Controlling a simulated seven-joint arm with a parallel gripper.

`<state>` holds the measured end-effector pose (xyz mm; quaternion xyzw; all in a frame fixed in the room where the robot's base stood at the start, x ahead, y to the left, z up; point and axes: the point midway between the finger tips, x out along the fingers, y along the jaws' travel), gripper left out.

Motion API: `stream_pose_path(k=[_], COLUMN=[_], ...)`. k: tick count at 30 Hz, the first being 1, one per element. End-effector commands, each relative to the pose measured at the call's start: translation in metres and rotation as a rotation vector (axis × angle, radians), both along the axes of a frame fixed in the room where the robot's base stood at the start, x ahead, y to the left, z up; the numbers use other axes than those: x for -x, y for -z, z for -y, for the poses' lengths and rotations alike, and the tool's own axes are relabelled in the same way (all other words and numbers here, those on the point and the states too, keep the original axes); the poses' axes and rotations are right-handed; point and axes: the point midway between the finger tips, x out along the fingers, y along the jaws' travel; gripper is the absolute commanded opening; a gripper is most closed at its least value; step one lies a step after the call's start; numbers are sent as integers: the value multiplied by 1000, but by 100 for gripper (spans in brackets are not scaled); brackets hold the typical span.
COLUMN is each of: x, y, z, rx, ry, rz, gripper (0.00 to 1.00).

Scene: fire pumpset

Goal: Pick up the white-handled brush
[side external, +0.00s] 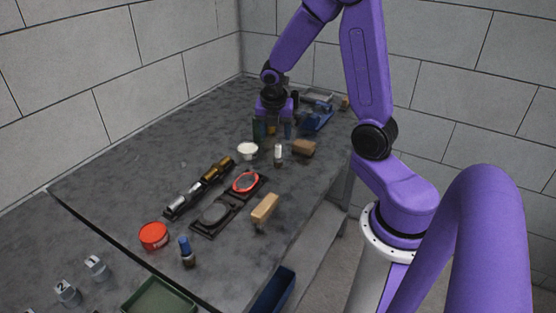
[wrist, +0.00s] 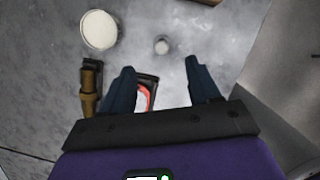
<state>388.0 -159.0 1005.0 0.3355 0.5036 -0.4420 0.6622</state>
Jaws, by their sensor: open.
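A small upright piece with a white top and a dark lower end (side external: 278,154), which looks like the white-handled brush, stands on the dark table. In the wrist view its round pale top (wrist: 162,45) shows just beyond and between my fingertips. My gripper (side external: 272,132) is above the table, behind the brush in the side view. In the wrist view my gripper (wrist: 160,68) has its two dark fingers wide apart with nothing between them. The gripper and the brush are apart.
A white round lid (side external: 247,150) is left of the brush and a brown block (side external: 303,148) right. Brass-and-black nozzles (side external: 205,183), a red ring (side external: 246,181), a tan block (side external: 265,207), a red tin (side external: 153,235) and a blue-topped piece (side external: 187,251) lie nearer the camera.

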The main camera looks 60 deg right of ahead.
Motion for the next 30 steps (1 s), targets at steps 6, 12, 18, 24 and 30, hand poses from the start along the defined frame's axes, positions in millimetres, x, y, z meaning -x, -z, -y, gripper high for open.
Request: stream_pose_path(k=[6, 12, 18, 24, 30], x=[-2, -4, -5, -4, -6], y=[31, 46, 53, 75, 93], z=[8, 12, 14, 20, 25], rx=[-1, 0, -1, -1, 0], ry=[1, 1, 1, 0, 1], rz=[-6, -2, -1, -4, -2], gripper=[61, 61, 61, 61, 61])
